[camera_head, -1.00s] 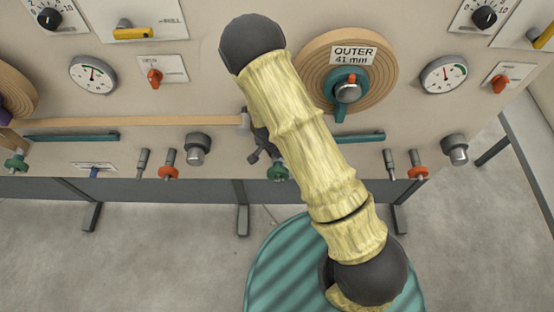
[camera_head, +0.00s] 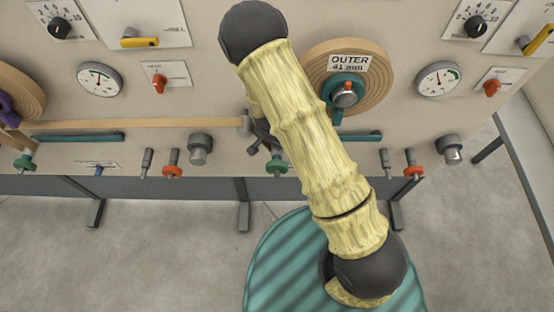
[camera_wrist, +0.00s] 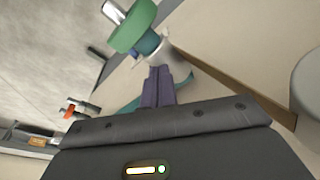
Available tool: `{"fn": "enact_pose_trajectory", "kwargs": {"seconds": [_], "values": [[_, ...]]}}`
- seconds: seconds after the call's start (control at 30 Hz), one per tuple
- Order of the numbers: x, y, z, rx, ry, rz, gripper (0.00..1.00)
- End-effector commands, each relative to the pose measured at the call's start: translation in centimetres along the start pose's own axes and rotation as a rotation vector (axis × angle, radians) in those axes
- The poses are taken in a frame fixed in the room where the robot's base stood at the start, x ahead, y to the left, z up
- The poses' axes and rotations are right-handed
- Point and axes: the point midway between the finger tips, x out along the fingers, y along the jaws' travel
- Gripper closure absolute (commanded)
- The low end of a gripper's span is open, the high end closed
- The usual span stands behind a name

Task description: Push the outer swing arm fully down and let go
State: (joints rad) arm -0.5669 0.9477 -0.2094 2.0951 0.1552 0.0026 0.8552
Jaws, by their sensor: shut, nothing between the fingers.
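The outer unit's round wooden disc (camera_head: 381,76) carries the OUTER 41 mm label. Left below it, a green roller (camera_head: 277,166) and a teal bar (camera_head: 363,135) show, with my arm across the span between them; I take these as the outer swing arm. In the wrist view the green roller (camera_wrist: 132,27) sits on a teal and grey mount (camera_wrist: 165,54). My gripper (camera_wrist: 160,72) is shut and empty, its fingertips close to that grey mount; contact cannot be told. In the head view my gripper (camera_head: 265,140) is mostly hidden behind my arm.
A wooden strip (camera_head: 170,122) runs left along the panel. A grey cylinder (camera_head: 200,150) and an orange-collared post (camera_head: 172,165) stand left of the gripper, with similar posts to the right. The floor (camera_head: 180,260) below is open.

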Motion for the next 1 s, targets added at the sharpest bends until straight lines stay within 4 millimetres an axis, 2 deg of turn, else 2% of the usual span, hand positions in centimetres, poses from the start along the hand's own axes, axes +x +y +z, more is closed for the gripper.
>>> {"fn": "enact_pose_trajectory", "kwargs": {"seconds": [1.0], "values": [[-5.8,0.0,-1.2,0.000,0.000,-0.001,1.00]]}}
